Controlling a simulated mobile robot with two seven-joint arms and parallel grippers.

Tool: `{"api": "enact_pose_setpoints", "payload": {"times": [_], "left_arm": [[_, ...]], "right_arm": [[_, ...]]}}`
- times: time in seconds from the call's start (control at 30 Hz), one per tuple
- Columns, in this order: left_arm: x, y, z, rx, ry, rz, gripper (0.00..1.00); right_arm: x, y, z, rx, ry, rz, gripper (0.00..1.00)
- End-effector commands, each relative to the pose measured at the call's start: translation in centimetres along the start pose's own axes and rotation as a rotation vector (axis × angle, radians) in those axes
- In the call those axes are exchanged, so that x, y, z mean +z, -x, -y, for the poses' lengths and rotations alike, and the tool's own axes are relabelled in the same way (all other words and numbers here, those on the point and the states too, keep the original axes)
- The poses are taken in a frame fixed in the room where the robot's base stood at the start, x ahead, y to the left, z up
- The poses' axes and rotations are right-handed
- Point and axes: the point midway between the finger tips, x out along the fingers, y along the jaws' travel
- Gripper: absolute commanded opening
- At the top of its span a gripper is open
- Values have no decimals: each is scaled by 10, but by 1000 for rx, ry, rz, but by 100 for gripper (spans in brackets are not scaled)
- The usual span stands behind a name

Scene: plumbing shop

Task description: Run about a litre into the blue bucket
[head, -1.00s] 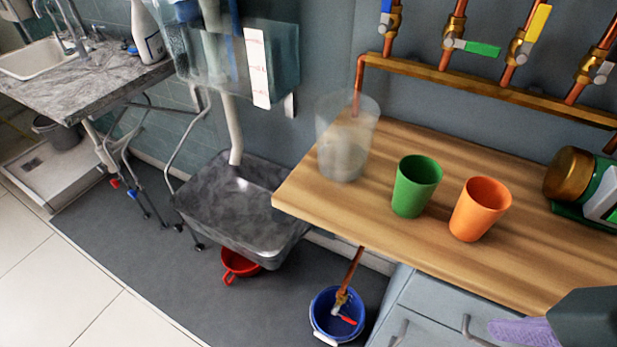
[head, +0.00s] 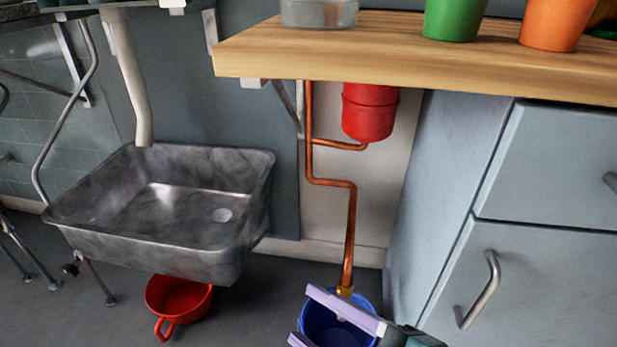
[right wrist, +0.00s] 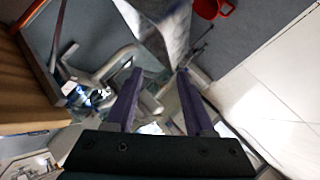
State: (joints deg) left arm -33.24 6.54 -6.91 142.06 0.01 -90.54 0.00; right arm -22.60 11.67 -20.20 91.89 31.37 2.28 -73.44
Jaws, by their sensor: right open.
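The blue bucket (head: 368,300) stands on the floor under the worktop in the head view. A copper pipe (head: 350,235) comes down the wall to a brass fitting (head: 345,290) at the bucket's far rim. My right gripper (head: 303,315) is open in front of the bucket. Its pale purple fingers cover part of the bucket, and the tap's lever cannot be made out. The right wrist view shows the same open gripper (right wrist: 159,75) with nothing held between its fingers; I cannot make out the bucket there. My left gripper is not in view.
A grey metal sink (head: 160,240) hangs left of the bucket, with a red pan (head: 178,297) beneath. A red cylinder (head: 370,110) hangs under the wooden worktop (head: 400,65). Grey cabinets (head: 545,265) stand right. A clear container (head: 318,12), green cup (head: 455,18) and orange cup (head: 555,22) stand above.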

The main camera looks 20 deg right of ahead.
Motion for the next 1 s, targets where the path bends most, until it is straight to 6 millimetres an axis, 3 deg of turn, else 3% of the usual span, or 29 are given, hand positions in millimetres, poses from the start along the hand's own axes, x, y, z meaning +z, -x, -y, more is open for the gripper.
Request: {"api": "enact_pose_setpoints", "payload": {"times": [0.03, 0.1, 0.3, 0.5, 0.6, 0.77, 1.0], "left_arm": [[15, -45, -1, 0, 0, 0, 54], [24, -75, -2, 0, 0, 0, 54], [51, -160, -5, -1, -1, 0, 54], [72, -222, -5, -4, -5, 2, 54], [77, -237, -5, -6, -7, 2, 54], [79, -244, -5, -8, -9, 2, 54], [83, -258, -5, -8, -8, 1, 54]], "right_arm": [[38, -17, 29, 39, 42, 4, 54], [68, -28, 43, 109, 110, 14, 54], [160, -46, 79, 308, 328, 107, 54], [235, -46, 100, 464, 539, 249, 54], [255, -42, 103, 509, 610, 304, 54], [266, -39, 101, 542, 659, 343, 54], [271, -66, 81, 548, 662, 343, 54]]}}
